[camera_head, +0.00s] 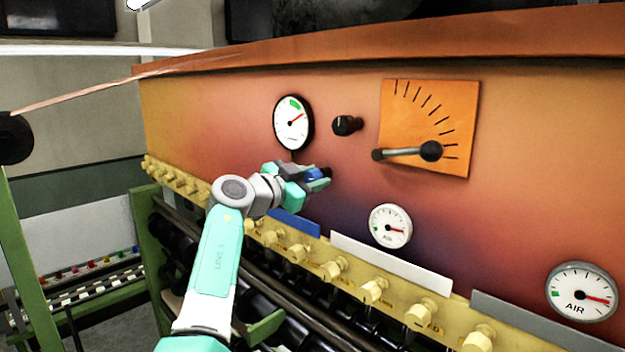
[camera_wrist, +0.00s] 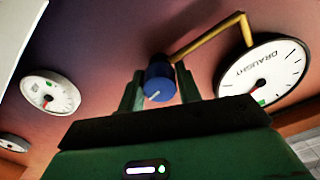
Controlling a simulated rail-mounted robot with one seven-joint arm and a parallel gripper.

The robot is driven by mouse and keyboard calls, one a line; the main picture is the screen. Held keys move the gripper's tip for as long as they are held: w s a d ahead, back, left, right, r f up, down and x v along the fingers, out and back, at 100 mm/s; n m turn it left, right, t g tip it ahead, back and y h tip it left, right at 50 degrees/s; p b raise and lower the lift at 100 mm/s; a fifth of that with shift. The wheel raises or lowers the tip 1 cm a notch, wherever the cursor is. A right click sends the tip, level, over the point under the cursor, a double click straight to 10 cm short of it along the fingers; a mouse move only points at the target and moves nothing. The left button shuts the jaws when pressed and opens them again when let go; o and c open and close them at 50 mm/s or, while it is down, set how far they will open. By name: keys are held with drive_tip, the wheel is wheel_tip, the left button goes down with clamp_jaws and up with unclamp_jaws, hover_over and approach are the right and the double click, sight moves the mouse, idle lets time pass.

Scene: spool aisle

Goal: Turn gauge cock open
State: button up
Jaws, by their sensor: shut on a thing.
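The gauge cock is a blue round knob (camera_wrist: 159,84) with a white pointer line, seen in the wrist view at the end of a brass-coloured pipe (camera_wrist: 205,38). The pipe runs to the white draught gauge (camera_wrist: 265,78), whose red needle is near a green mark. My gripper (camera_wrist: 160,88) has one finger on each side of the knob and is shut on it. In the head view my gripper (camera_head: 322,178) is at the panel, below the draught gauge (camera_head: 293,122); a bit of blue shows between its fingers, and the rest of the cock is hidden.
A black knob (camera_head: 347,125) and a lever (camera_head: 410,153) on an orange scale plate (camera_head: 455,110) are up and right of my gripper. Air gauges (camera_head: 390,226) (camera_head: 582,292) sit lower right. A yellow rail (camera_head: 375,290) with several knobs runs below.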

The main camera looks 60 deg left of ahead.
sight(308, 179)
drive_tip(key=shift+r+m, duration=0.1)
drive_tip(key=shift+m, duration=0.7)
drive_tip(key=o, duration=1)
drive_tip(key=shift+s, duration=0.2)
drive_tip(key=b+v, duration=0.3)
drive_tip(key=v, duration=0.3)
drive_tip(key=shift+s, duration=0.1)
drive_tip(key=shift+s+d, duration=0.25)
drive_tip(key=shift+s, duration=0.3)
